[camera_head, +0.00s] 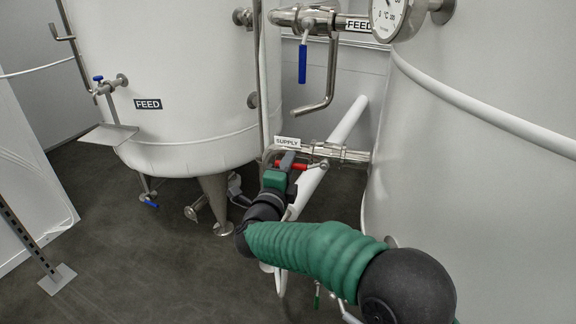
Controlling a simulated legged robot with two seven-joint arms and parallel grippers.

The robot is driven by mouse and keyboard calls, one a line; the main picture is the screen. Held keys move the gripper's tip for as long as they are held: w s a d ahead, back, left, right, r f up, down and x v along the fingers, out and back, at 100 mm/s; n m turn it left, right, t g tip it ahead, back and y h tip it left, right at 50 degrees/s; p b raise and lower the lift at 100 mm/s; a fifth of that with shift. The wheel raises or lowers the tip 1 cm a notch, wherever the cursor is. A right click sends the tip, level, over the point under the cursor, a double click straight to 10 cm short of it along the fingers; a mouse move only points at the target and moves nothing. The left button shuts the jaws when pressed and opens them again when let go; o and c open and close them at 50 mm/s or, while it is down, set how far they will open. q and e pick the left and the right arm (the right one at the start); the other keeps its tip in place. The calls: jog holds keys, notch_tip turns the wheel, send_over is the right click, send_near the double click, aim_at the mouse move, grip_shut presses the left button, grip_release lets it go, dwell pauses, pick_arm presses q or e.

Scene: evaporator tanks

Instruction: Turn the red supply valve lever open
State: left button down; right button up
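The red supply valve lever (314,166) is at the middle of the view, on the metal supply pipe (345,154) just below the SUPPLY label (287,142). The part of the lever in sight lies roughly along the pipe. My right gripper (289,162) is at the lever, with its dark fingers overlapping the lever's left part. The fingers hide some of the lever, and I cannot tell whether they are closed on it. My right arm, with a green sleeve, reaches up from the lower right. My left gripper is not in view.
A white FEED tank (190,70) stands at left and another large white tank (480,170) fills the right. A blue-handled valve (302,64) hangs from the upper FEED pipe. A sloping white pipe (347,122) passes behind the supply line. Dark floor (130,250) is open at lower left.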

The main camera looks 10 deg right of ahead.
jog(key=shift+o, duration=1.1)
jog(key=p+v, duration=0.3)
jog(key=v, duration=1.4)
jog(key=shift+p, duration=0.3)
jog(key=shift+f, duration=0.15)
